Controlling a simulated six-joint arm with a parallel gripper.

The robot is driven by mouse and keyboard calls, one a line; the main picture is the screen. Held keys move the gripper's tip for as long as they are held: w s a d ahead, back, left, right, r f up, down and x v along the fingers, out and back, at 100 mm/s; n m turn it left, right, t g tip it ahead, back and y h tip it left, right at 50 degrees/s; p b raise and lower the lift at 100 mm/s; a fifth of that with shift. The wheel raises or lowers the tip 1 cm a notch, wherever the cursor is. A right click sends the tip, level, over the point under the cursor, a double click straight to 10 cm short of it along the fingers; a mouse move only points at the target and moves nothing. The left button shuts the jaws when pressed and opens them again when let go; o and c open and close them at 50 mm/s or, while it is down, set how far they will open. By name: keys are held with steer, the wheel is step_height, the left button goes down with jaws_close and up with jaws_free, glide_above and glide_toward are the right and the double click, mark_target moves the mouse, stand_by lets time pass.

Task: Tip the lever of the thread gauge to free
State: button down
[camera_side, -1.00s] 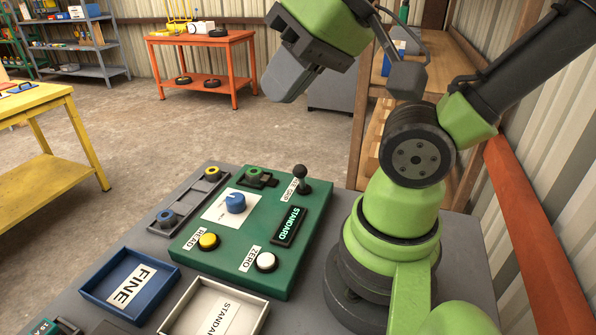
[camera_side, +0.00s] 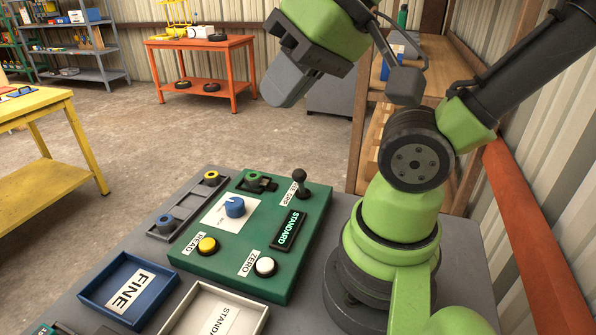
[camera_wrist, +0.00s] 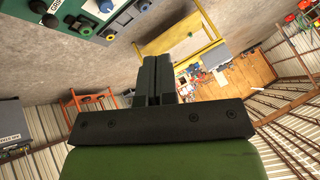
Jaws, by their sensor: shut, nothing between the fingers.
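The thread gauge is a green box (camera_side: 215,262) on the grey bench, with a lit display (camera_side: 287,230) reading STANDARD. Its lever (camera_side: 300,184) has a dark ball knob and stands near the back right corner, beside a white label partly hidden by it. A blue dial (camera_side: 235,207), a yellow button (camera_side: 207,245) and a white button (camera_side: 265,266) marked ZERO are on the same face. My gripper (camera_side: 276,97) is shut and empty, high above and behind the box, apart from the lever. In the wrist view my shut fingers (camera_wrist: 157,80) show, with part of the green box (camera_wrist: 90,15) at upper left.
A blue tray (camera_side: 163,303) marked FINE and a white tray (camera_side: 262,312) sit in front of the box. A dark rack (camera_side: 187,213) with ring pieces lies along its left side. The air between my gripper and the box is clear.

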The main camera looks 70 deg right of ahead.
steer(key=n+g+h, duration=1.1)
steer(key=n+h, duration=0.7)
steer(key=n, duration=0.2)
glide_toward(296, 182)
steer(key=v, duration=0.6)
steer(key=shift+s+a+f, duration=0.15)
steer(key=shift+a+f, duration=0.1)
steer(key=shift+a, duration=0.2)
steer(key=shift+s+d+f+t, duration=0.1)
steer(key=shift+d+f+t, duration=0.1)
steer(key=shift+d+t, duration=0.25)
steer(key=x, duration=1.2)
steer(key=shift+s+r, duration=0.1)
steer(key=shift+r, duration=0.3)
steer(key=shift+d, duration=0.55)
